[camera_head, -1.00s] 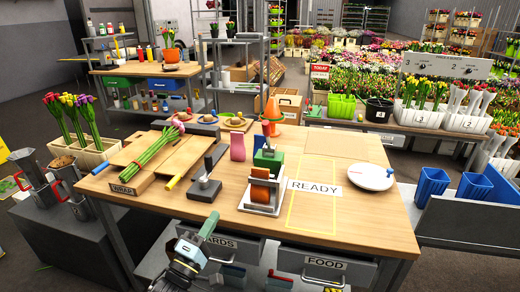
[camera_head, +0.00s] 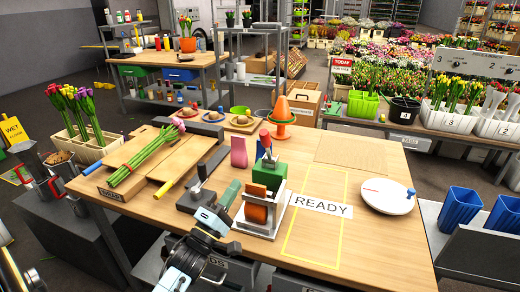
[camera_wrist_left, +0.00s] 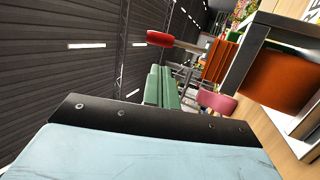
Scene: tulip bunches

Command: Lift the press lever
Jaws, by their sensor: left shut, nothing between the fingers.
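A green press (camera_head: 270,174) stands on the wooden table, with a lever ending in a red knob (camera_head: 265,138) rising from it. The red knob also shows in the left wrist view (camera_wrist_left: 160,39) on a grey rod, beyond my fingers. My left gripper (camera_head: 231,193) is shut and empty, with its teal fingertips in front and to the left of the press, apart from the lever. The shut fingers also show in the left wrist view (camera_wrist_left: 161,88). My right gripper is not in view.
A pink object (camera_head: 239,152) and an orange cone (camera_head: 281,108) stand behind. The READY area on the right is clear.

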